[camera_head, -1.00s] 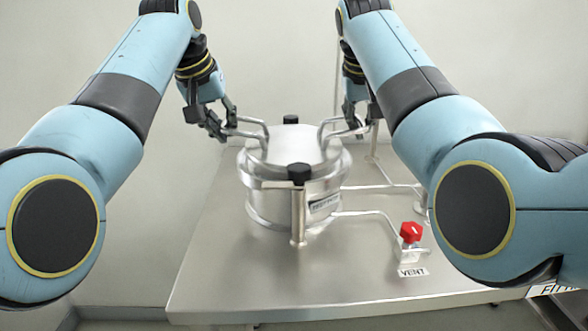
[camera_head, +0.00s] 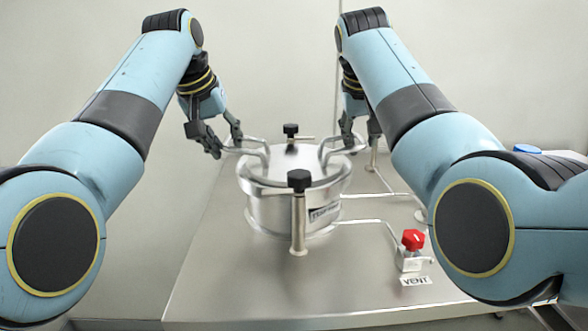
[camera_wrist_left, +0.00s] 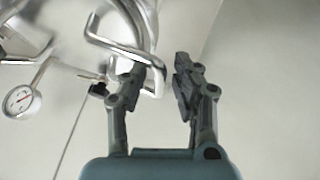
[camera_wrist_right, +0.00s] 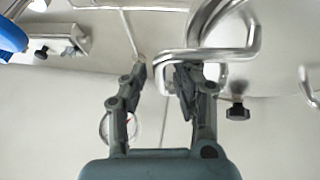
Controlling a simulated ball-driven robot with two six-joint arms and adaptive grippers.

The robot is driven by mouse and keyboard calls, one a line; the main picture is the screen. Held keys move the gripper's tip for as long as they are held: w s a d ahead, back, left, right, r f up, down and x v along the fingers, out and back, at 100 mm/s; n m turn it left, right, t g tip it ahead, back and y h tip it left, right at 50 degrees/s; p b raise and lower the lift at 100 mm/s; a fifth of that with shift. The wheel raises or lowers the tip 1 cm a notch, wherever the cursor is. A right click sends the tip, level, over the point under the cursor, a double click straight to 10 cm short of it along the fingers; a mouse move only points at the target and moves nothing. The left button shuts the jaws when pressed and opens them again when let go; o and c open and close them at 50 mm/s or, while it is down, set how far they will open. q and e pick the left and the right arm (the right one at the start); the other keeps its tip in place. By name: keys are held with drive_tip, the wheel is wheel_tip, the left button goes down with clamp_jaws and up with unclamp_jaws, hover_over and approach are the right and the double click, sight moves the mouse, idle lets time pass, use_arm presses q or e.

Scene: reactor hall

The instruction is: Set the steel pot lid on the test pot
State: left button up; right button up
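The steel pot lid (camera_head: 296,160) lies level on top of the test pot (camera_head: 262,207), with no gap that I can make out. Its bent handles stick out left and right. My left gripper (camera_head: 226,145) is open at the outer end of the left handle. In the left wrist view its fingers (camera_wrist_left: 158,72) are apart, and the handle (camera_wrist_left: 118,48) is beside the left finger. My right gripper (camera_head: 360,140) is open at the right handle. In the right wrist view its fingers (camera_wrist_right: 160,70) are apart, and the handle (camera_wrist_right: 210,54) passes by the right finger.
Black clamp knobs stand at the pot's front (camera_head: 299,180) and back (camera_head: 290,130). A red vent valve (camera_head: 413,240) and thin pipes are right of the pot. A gauge (camera_wrist_left: 22,100) shows in the left wrist view. The steel table (camera_head: 240,285) is clear in front.

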drive_tip(key=shift+r, duration=0.1)
use_arm(q)
drive_tip(key=v, duration=1.2)
use_arm(e)
drive_tip(key=v, duration=1.2)
use_arm(q)
drive_tip(key=o, duration=1.2)
